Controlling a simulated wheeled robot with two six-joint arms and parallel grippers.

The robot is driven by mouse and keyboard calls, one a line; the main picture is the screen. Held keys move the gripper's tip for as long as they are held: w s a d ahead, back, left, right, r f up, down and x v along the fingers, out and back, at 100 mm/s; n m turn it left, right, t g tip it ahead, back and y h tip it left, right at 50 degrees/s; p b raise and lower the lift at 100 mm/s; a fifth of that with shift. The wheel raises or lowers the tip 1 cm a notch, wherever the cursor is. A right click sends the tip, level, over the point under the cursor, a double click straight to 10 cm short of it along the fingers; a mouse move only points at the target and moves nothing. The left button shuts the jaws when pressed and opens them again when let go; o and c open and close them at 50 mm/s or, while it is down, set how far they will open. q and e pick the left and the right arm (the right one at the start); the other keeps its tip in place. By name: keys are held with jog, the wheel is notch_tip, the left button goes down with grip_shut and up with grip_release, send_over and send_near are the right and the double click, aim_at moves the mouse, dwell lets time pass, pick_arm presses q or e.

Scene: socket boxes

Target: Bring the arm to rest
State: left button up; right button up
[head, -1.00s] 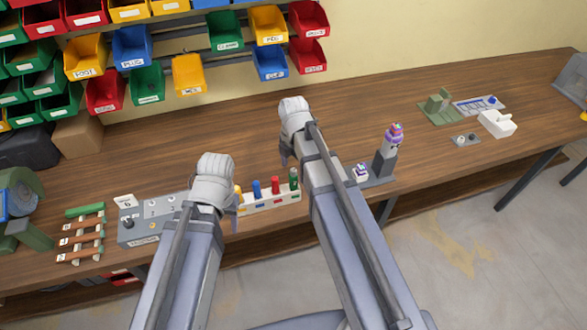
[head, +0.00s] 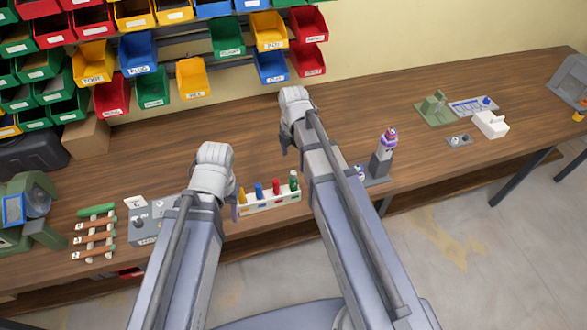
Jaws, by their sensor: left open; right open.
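My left gripper (head: 236,208) is at the end of the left arm, over the front part of the wooden table, just left of the white socket rack. Its fingers are mostly hidden behind the wrist; no held thing shows. My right gripper (head: 284,145) is further back over the table, beyond the rack. It is open and no thing shows in it. Both arms reach forward from the bottom of the head view.
The white rack (head: 262,206) holds several coloured pegs between my arms. A grey box (head: 145,238) is partly hidden by my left arm. A grey post with a purple-topped piece (head: 382,160) stands right of my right arm. Coloured bins (head: 194,78) hang behind. The table's back middle is clear.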

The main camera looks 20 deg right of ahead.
dwell(0.4)
jog(key=shift+s+a+f, duration=0.15)
jog(key=s+a+f+m+b, duration=0.2)
jog(key=s+a+m, duration=0.3)
jog(key=s+m, duration=0.2)
jog(key=s+a+f+m+h+b, duration=0.1)
jog(key=s+a+f+m+b, duration=0.2)
jog(key=m, duration=0.9)
jog(key=shift+s+a, duration=1.1)
jog(key=shift+s, duration=0.9)
